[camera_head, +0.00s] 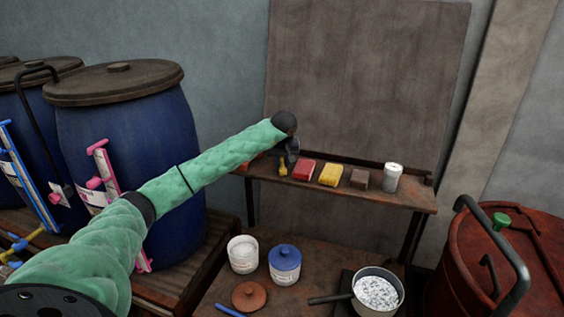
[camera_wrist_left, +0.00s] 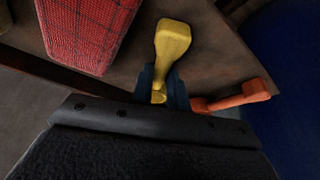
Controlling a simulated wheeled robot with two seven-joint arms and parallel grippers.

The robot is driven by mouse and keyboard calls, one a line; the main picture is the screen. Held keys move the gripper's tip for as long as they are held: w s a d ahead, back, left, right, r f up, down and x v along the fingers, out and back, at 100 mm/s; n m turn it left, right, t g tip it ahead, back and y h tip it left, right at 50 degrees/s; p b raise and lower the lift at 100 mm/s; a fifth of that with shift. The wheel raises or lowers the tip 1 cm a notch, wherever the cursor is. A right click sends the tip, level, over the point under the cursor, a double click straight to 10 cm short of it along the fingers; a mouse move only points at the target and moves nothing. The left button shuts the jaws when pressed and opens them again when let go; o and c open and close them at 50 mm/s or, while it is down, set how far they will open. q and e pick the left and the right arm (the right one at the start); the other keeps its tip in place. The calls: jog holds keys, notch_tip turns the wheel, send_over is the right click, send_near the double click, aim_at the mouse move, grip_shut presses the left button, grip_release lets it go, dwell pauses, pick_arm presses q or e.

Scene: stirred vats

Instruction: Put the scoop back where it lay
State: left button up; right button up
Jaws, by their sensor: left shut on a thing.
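A small yellow implement, which looks like a scoop (camera_head: 283,167), is at the left part of the narrow wall shelf. In the left wrist view the yellow scoop (camera_wrist_left: 172,42) points away from the gripper, over the shelf top. My left gripper (camera_head: 288,152) is shut on its near end; the dark blue fingers (camera_wrist_left: 161,90) stand on either side of it. Whether the scoop touches the shelf I cannot tell. An orange implement (camera_wrist_left: 238,97) of similar shape lies right beside the fingers at the shelf edge. My right gripper is not in view.
The shelf (camera_head: 410,197) also bears a red block (camera_head: 304,171), a yellow block (camera_head: 330,175), a brown block (camera_head: 360,179) and a white canister (camera_head: 392,178). Blue vats (camera_head: 125,150) stand left, a red drum (camera_head: 500,260) right.

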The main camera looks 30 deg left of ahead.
pick_arm(q)
jog(key=shift+f, duration=0.2)
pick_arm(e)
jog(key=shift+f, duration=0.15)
pick_arm(q)
jog(key=o, duration=0.9)
jog(key=shift+a, duration=0.1)
jog(key=shift+f, duration=0.1)
jog(key=shift+s+d+r+b, duration=0.15)
jog(key=shift+d+r+b, duration=0.1)
jog(key=shift+r+b, duration=0.45)
jog(key=b+v, duration=0.2)
jog(key=v, duration=0.3)
jog(key=shift+s+r+b, duration=0.15)
jog(key=shift+r+b, duration=0.15)
jog(key=shift+s+d+r, duration=0.1)
jog(key=shift+s+r, duration=0.05)
jog(key=shift+r, duration=0.35)
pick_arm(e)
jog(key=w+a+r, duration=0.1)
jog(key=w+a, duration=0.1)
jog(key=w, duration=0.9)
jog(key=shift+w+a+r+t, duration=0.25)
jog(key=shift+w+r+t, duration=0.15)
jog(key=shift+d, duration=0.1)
